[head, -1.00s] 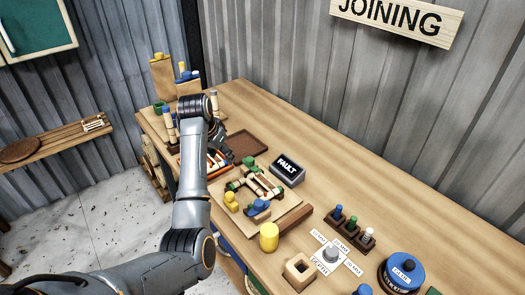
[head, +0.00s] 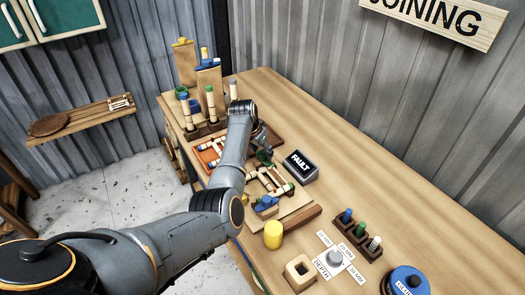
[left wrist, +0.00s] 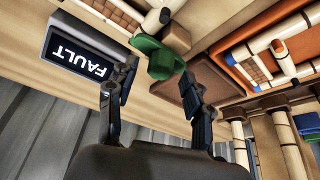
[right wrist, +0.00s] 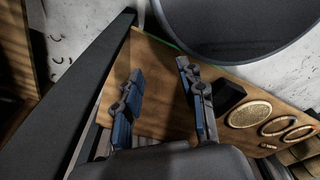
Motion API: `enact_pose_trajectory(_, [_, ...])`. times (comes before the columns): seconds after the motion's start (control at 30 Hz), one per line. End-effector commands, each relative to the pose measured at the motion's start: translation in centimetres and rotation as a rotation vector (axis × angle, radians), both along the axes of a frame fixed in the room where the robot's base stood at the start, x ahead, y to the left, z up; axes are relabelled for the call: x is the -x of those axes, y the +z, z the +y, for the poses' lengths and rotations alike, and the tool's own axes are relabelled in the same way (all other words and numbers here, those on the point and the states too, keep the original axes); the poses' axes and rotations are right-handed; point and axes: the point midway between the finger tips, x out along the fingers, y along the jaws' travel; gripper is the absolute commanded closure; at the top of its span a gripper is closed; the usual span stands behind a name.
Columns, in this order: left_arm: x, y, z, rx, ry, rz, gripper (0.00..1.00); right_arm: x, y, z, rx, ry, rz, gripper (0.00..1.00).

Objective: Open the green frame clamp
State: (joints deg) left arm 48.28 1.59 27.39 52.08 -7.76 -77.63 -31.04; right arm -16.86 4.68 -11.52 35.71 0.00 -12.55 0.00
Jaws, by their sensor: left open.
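The green frame clamp (head: 264,157) is at the far end of the small rattan frame (head: 270,181) on a wooden board. In the left wrist view the clamp's green knob (left wrist: 160,60) shows between and just beyond my left fingertips. My left gripper (head: 262,148) is open, with one finger on each side of the knob (left wrist: 157,82); I cannot tell whether they touch it. The blue clamp (head: 265,204) sits at the near end of the frame. My right gripper (right wrist: 160,72) is open and empty, away from the frame.
A dark box reading FAULT (head: 300,166) stands close to the right of the green clamp. A red-orange tray (head: 208,154) and a rack of upright rods lie to the left. A yellow cylinder (head: 273,235) stands nearer. The table at the back right is clear.

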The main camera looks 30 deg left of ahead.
Motion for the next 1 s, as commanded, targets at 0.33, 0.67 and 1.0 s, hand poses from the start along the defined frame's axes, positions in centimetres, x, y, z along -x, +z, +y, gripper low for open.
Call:
enact_pose_trajectory(0.33, [-0.7, -1.7, 0.0, -0.001, 0.002, -0.002, 0.49, 0.1, -0.1, -0.4, 0.004, -0.003, 0.002, 0.6])
enact_pose_trajectory(0.67, [-0.7, -1.6, -0.1, 0.0, 0.001, -0.002, 0.74, 1.3, -0.1, -0.1, 0.002, -0.002, 0.019, 0.6])
enact_pose_trajectory(1.0, [-0.7, -1.6, -0.1, -0.001, 0.008, -0.001, 1.0, 0.8, 0.0, 0.6, -0.007, -0.001, 0.013, 0.6])
